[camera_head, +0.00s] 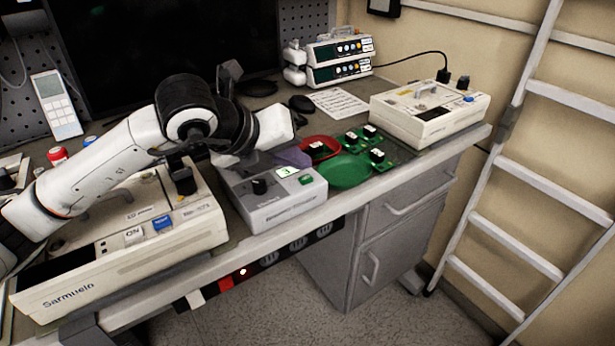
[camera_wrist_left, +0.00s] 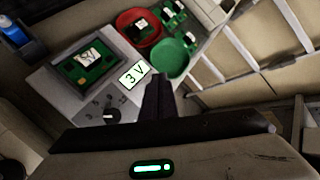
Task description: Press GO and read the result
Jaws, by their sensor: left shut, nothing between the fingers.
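The grey tester (camera_head: 268,215) stands at the front edge of the bench, with a black knob (camera_head: 261,185), a small display (camera_head: 286,171) and a green button (camera_head: 306,180). In the left wrist view the display (camera_wrist_left: 133,75) reads "3" followed by a V-like mark, and a green board (camera_wrist_left: 88,62) lies in the tester's recess. My left gripper (camera_wrist_left: 158,84) is shut and empty, its fingers over the tester just beside the display. They hide the button there, so contact cannot be told. In the head view the left hand covers part of the tester.
A red dish (camera_head: 312,155) and a green dish (camera_head: 347,172) lie right of the tester, with several green boards (camera_head: 376,157) beside them. A large cream device (camera_head: 140,255) stands at left, another (camera_head: 430,120) at right. Stacked pumps (camera_head: 340,60) stand behind.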

